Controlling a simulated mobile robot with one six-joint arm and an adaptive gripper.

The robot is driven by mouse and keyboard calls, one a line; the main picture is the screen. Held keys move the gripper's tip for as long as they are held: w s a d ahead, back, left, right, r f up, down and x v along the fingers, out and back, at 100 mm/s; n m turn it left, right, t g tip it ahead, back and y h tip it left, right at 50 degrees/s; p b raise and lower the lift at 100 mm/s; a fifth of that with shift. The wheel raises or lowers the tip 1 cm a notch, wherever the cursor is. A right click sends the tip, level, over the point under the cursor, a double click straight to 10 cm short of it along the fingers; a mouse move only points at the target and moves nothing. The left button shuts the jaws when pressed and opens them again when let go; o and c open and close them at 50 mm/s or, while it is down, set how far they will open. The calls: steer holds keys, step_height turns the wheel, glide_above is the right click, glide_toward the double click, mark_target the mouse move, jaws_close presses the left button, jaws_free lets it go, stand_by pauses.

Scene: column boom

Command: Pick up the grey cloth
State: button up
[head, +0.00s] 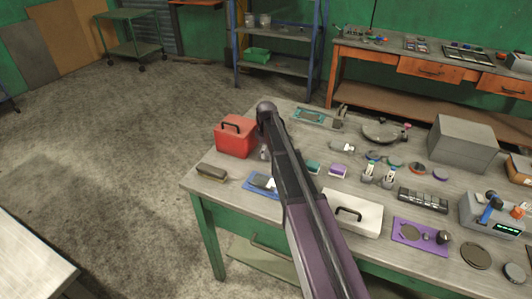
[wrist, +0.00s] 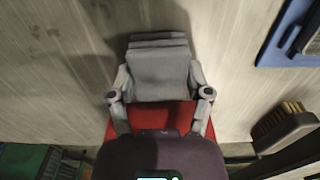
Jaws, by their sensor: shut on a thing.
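The grey cloth (wrist: 158,72) is a folded, light grey piece in the middle of the wrist view. My gripper (wrist: 159,82) is shut on it, with one finger along each side. A shadow lies on the worktop to the left of the cloth; I cannot tell whether the cloth still touches the top. In the head view my own arm covers most of the gripper and cloth, beside the red box (head: 235,137).
The red box (wrist: 150,112) shows close under my gripper in the wrist view. A brush (wrist: 285,125) and a blue tray (wrist: 276,45) lie to the right. The workbench (head: 215,187) carries many items, including a white box (head: 352,214) and a grey box (head: 462,145).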

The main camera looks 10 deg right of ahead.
steer(key=shift+r, duration=0.15)
step_height(320, 180, up, 4)
steer(key=p, duration=0.4)
steer(key=s, duration=1)
steer(key=s+p, duration=0.1)
steer(key=s, duration=0.5)
steer(key=shift+d+r, duration=0.3)
steer(key=o, duration=0.4)
steer(key=c, duration=0.3)
steer(key=shift+d, duration=0.15)
